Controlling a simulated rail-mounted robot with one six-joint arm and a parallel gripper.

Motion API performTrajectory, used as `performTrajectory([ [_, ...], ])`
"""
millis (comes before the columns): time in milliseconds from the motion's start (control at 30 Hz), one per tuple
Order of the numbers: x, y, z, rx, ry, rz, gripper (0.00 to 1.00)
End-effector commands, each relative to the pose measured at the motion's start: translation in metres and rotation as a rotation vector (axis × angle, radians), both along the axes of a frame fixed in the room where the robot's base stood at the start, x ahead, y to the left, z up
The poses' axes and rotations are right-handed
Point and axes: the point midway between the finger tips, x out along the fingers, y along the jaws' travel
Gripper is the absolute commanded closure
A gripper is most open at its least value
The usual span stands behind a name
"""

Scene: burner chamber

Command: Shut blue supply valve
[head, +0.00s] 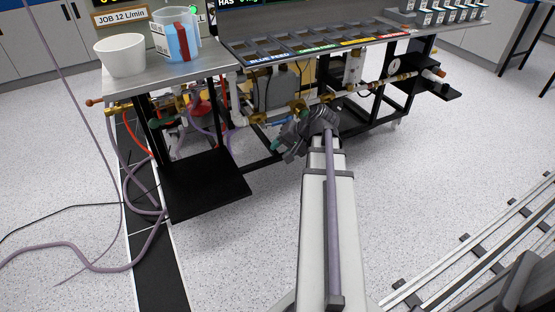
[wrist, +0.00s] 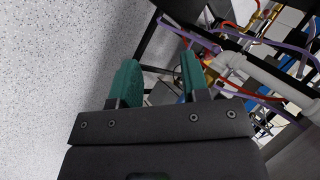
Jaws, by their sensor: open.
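My gripper (head: 284,146) is low in front of the bench's pipework in the head view. In the wrist view its two green fingers (wrist: 158,72) stand apart with nothing held between them. A pipe run with brass fittings (head: 257,118) crosses under the bench, just behind the gripper. In the wrist view a pale pipe with brass fittings (wrist: 222,62) lies to the right of the fingers. I cannot tell which fitting is the blue supply valve, or how its handle is turned. My arm and gripper hide part of the pipework.
The bench top carries a tray with a BLUE FEED label (head: 268,60). A white bowl (head: 121,56) and a jug of blue liquid (head: 174,38) stand on the left table. A black low shelf (head: 205,183) juts out at left. Purple hoses (head: 75,262) lie on the floor.

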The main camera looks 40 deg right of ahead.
Motion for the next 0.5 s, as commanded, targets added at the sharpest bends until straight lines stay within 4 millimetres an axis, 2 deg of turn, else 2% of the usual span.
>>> performTrajectory([
  [33,0.001,-0.026,-0.056,0.046,-0.066,-0.072,0.58],
  [100,0.003,-0.058,-0.074,0.123,-0.186,-0.176,0.58],
  [167,0.006,-0.084,-0.078,0.194,-0.299,-0.263,0.58],
  [200,0.011,-0.101,-0.070,0.256,-0.389,-0.322,0.58],
  [267,0.023,-0.108,-0.029,0.339,-0.494,-0.369,0.58],
  [300,0.027,-0.110,-0.017,0.380,-0.541,-0.392,0.58],
  [400,0.030,-0.113,-0.005,0.429,-0.595,-0.431,0.58],
  [500,0.032,-0.113,-0.006,0.432,-0.591,-0.438,0.58],
])
